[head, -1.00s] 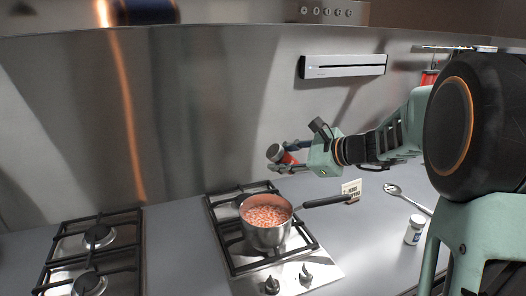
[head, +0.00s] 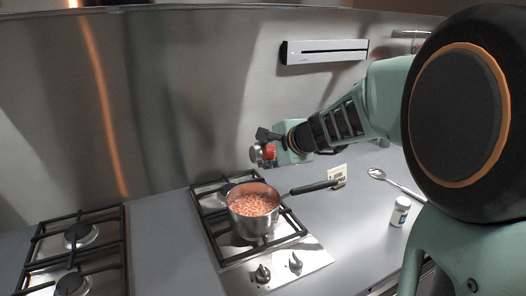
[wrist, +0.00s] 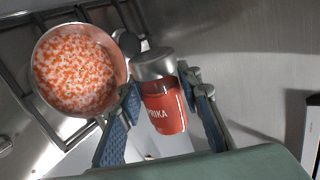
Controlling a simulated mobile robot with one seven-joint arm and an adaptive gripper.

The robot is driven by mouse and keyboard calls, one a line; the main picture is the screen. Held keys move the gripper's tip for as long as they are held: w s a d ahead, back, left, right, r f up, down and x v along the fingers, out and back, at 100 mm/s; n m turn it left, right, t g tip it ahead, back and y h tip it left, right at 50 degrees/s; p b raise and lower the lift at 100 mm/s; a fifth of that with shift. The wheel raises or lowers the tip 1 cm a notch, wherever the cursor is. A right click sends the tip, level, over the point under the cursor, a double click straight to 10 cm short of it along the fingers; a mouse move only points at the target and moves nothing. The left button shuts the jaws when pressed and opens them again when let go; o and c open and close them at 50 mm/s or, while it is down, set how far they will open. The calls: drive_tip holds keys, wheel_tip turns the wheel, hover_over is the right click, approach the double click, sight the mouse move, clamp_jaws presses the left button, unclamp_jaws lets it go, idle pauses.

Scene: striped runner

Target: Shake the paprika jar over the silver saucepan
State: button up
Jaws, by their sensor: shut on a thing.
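The paprika jar (wrist: 163,108) has a red label reading "RIKA" and a silver cap, which points up the picture in the wrist view. My gripper (wrist: 160,100) is shut on it, blue pads on both sides. In the head view the jar (head: 268,151) lies tilted on its side in my gripper (head: 272,150), cap to the left, above and behind the saucepan's right side. The silver saucepan (head: 254,228) stands on the right hob, filled with orange and pale pieces. In the wrist view the saucepan (wrist: 120,62) is left of the jar.
A second hob (head: 72,262) lies to the left. The saucepan's dark handle (head: 315,187) points right. The steel wall is close behind my gripper.

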drive_tip(key=shift+a+n+t+h, duration=0.15)
drive_tip(key=shift+n+t+h, duration=0.15)
drive_tip(key=shift+n+h, duration=0.35)
drive_tip(key=shift+r+n+t+h, duration=0.25)
drive_tip(key=shift+n+t+h, duration=0.25)
drive_tip(key=shift+n+h, duration=0.5)
drive_tip(key=shift+m, duration=0.25)
drive_tip(key=y+b, duration=0.1)
drive_tip(key=m+g+b, duration=0.1)
drive_tip(key=m+y, duration=0.1)
drive_tip(key=shift+d+f+y+b, duration=0.25)
drive_tip(key=shift+f+y+b, duration=0.1)
drive_tip(key=shift+f+b, duration=0.05)
drive_tip(key=m+y, duration=0.1)
drive_tip(key=m+g+y+b, duration=0.1)
drive_tip(key=shift+a+r+m+y, duration=0.15)
drive_tip(key=shift+a+m+y, duration=0.1)
drive_tip(key=shift+m+y, duration=0.15)
drive_tip(key=shift+s+a+r+m+y, duration=0.1)
drive_tip(key=shift+m+y, duration=0.2)
drive_tip(key=shift+y, duration=0.2)
drive_tip(key=shift+b, duration=0.3)
